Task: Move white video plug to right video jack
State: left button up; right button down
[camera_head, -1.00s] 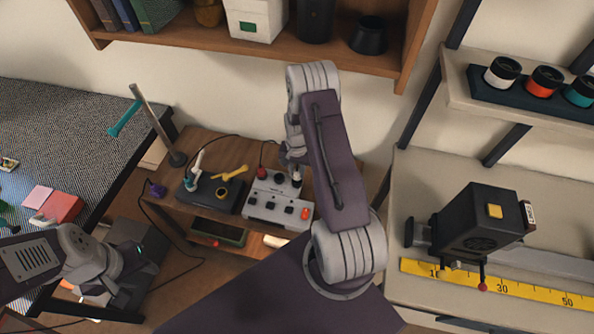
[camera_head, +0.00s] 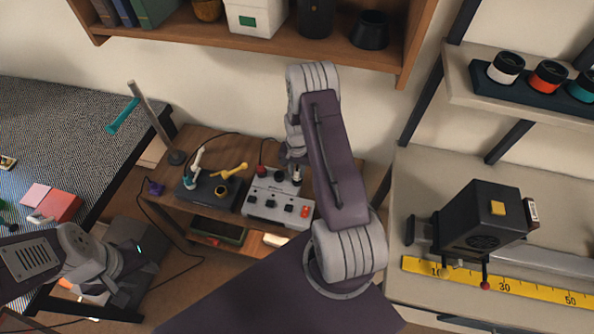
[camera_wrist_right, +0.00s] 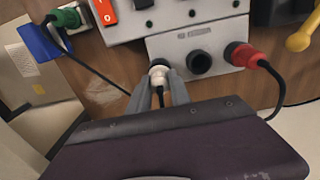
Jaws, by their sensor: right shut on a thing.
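The white video plug (camera_wrist_right: 159,66) is between the fingertips of my right gripper (camera_wrist_right: 160,88), which is shut on it. A dark cable runs from it between the fingers. The plug is at the end of the grey control box (camera_head: 273,212) farthest from the red plug (camera_wrist_right: 242,55). It covers whatever is under it, so I cannot tell how deep it sits. A black round jack (camera_wrist_right: 199,63) stands empty between the white and red plugs. In the head view my right gripper (camera_head: 293,158) is over the box's back right. My left gripper (camera_head: 131,252) is at lower left, its fingers unclear.
A dark unit (camera_head: 210,195) with white and yellow levers stands left of the box. A green plug (camera_wrist_right: 68,17) and blue piece (camera_wrist_right: 38,42) show in the wrist view. A black device (camera_head: 482,222) and yellow ruler (camera_head: 530,290) lie on the right bench.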

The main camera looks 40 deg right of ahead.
jog(key=shift+f+b, duration=0.5)
jog(key=shift+f, duration=0.25)
dwell(0.3)
jog(key=c, duration=1.1)
grip_release()
notch_tip(320, 180, up, 9)
jog(key=shift+r, duration=0.1)
